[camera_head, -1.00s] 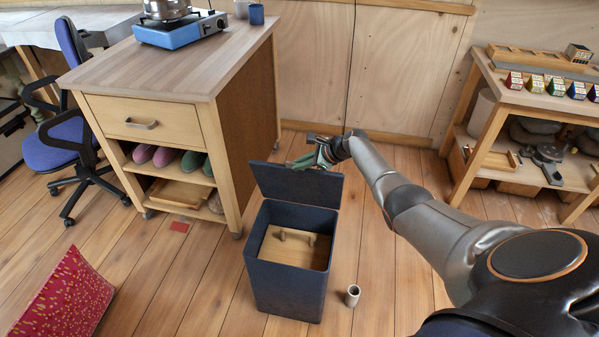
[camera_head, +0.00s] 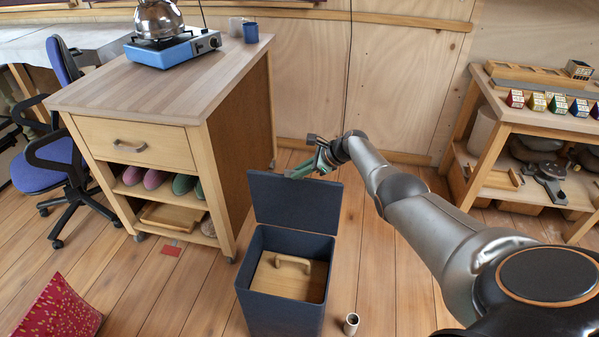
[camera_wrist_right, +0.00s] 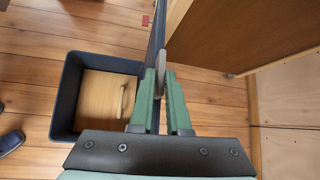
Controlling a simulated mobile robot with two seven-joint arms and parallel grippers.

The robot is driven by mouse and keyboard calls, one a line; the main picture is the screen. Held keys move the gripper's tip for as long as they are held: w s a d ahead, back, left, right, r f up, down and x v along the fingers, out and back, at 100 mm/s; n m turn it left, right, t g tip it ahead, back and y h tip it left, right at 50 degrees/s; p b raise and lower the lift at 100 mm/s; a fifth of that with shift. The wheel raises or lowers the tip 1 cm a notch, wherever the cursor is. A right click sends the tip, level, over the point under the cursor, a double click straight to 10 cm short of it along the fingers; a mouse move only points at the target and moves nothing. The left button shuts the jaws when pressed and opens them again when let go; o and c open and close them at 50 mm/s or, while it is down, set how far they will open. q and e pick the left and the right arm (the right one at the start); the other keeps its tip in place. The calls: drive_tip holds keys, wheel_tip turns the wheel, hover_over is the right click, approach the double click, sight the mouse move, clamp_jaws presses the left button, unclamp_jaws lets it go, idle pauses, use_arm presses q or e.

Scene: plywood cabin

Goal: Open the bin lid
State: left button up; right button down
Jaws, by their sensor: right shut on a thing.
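The bin (camera_head: 272,313) is a dark blue box on the floor at the lower middle of the head view. Its lid (camera_head: 295,205) stands up, roughly upright, along the far rim, and the bin's mouth is uncovered. In the right wrist view the lid (camera_wrist_right: 155,38) shows edge-on and the bin (camera_wrist_right: 66,95) lies to its left. My right gripper (camera_head: 303,171), with green fingers, is at the lid's top edge. My left gripper is out of view.
A wooden piece with a handle (camera_head: 290,278) sits inside the bin. A small pale cup (camera_head: 351,324) stands on the floor to the right. A wooden cabinet (camera_head: 245,150) is close behind left, with a stove (camera_head: 172,49) on top. A shelf (camera_head: 520,125) stands at right.

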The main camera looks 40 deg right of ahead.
drive_tip(key=shift+d, duration=0.1)
idle(0.3)
drive_tip(key=c, duration=0.9)
unclamp_jaws()
drive_tip(key=shift+c, duration=0.2)
drive_tip(key=shift+s+d+r+p, duration=0.15)
drive_tip(key=shift+r+p, duration=0.2)
drive_tip(key=shift+p, duration=0.2)
drive_tip(key=p+v, duration=0.7)
drive_tip(key=v, duration=0.4)
drive_tip(key=shift+s+r, duration=0.2)
drive_tip(key=shift+s, duration=0.1)
drive_tip(key=shift+d, duration=0.1)
